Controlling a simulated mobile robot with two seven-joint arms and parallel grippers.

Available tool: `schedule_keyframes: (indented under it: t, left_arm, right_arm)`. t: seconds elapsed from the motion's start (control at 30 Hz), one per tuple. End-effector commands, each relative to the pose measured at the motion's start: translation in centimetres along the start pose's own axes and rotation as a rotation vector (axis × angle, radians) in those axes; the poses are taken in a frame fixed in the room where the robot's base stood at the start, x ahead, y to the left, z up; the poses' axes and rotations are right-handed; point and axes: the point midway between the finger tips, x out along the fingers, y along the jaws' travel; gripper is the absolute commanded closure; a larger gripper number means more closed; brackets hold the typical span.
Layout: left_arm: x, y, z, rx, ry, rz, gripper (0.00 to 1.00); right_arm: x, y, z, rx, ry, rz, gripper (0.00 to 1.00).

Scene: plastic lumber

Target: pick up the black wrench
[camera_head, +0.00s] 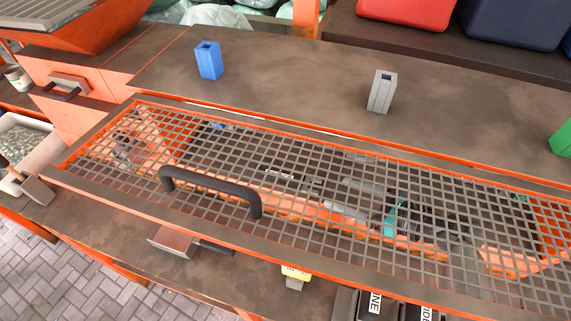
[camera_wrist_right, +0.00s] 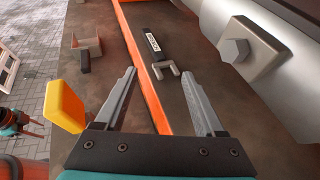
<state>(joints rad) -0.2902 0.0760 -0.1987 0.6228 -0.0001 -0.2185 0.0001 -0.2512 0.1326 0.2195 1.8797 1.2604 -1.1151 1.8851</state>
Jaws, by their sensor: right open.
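I cannot tell whether either belongs to the wrench. My right gripper (camera_wrist_right: 158,74) is open and empty, its fingers apart above the bench.
The lid has a black handle (camera_head: 210,192). A blue block (camera_head: 209,60) and a grey block (camera_head: 381,92) stand on the bench behind.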

Motion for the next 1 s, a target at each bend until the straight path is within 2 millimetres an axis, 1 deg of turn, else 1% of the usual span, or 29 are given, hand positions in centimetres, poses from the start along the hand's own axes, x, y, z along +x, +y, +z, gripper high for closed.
schedule_keyframes:
  t: [0.03, 0.13, 0.3, 0.4, 0.67, 0.83, 1.0]
  left_arm:
    - [0.0, 0.1, 0.8, 0.001, -0.012, 0.002, 0.50]
    - [0.2, 0.3, 1.5, 0.002, -0.024, 0.004, 0.50]
    - [0.5, 0.3, 1.9, 0.003, -0.029, 0.004, 0.50]
    - [0.6, 0.2, 1.8, 0.004, -0.027, 0.003, 0.50]
    - [0.8, 0.0, 0.9, 0.005, -0.013, 0.000, 0.50]
    - [1.1, -0.1, 0.8, 0.004, -0.011, -0.001, 0.50]
    - [1.4, -0.1, 0.9, 0.004, -0.011, -0.002, 0.50]
  right_arm:
    - [0.9, 0.0, 0.1, 0.000, -0.003, 0.001, 0.29]
    - [3.0, 0.0, 0.1, 0.001, -0.005, 0.002, 0.29]
    - [6.6, 0.1, 0.1, 0.002, -0.005, 0.002, 0.29]
    - [8.2, 0.1, 0.1, 0.001, -0.003, 0.001, 0.29]
    - [10.0, 0.2, 0.1, 0.000, -0.001, 0.002, 0.29]
    - [12.6, 0.9, 0.1, 0.001, -0.003, 0.003, 0.29]
    - [14.3, 0.8, 0.0, 0.000, -0.001, 0.001, 0.29]
